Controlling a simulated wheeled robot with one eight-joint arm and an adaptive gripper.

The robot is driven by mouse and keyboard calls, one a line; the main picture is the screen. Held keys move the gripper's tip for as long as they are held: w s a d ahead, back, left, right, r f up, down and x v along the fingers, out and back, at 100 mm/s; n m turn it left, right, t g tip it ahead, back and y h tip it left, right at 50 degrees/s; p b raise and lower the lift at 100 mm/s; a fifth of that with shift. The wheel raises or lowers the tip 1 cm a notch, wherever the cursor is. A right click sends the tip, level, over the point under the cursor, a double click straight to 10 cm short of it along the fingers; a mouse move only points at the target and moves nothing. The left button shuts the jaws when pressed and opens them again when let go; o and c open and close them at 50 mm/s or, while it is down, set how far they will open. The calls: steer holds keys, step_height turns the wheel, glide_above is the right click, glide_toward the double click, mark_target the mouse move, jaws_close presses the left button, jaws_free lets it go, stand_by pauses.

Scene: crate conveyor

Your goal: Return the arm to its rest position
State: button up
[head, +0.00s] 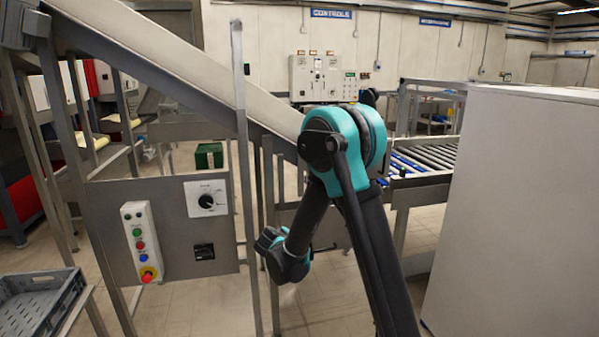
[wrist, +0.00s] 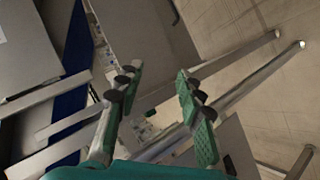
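My arm stands in the middle of the head view, its teal elbow raised high and its lower part folded down to a teal joint near the metal posts. My gripper cannot be made out in the head view. In the wrist view my gripper (wrist: 158,78) shows two green-padded fingers spread apart with nothing between them, so it is open and empty. Behind the fingers are grey metal panels, bars and tiled floor.
A sloping conveyor (head: 180,70) and a control panel (head: 160,230) with coloured buttons stand at the left. A grey crate (head: 40,300) sits lower left. A roller conveyor (head: 425,158) lies behind my arm. A large pale cabinet (head: 520,210) fills the right.

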steer(key=s+d+r+m+g, duration=0.2)
steer(key=s+d+m+g, duration=0.3)
steer(key=s+d, duration=1.15)
steer(key=s+d+f+m+g+y, duration=0.1)
steer(key=s+d+m, duration=0.1)
steer(key=s, duration=0.6)
steer(key=s+d+f+m+g+y, duration=0.1)
steer(key=s+d+f+m+y, duration=0.1)
steer(key=s, duration=0.7)
steer(key=shift+s+d+m, duration=0.15)
steer(key=shift+d+m, duration=0.35)
steer(key=shift+d, duration=0.15)
steer(key=shift+f, duration=0.1)
steer(key=shift+c, duration=0.5)
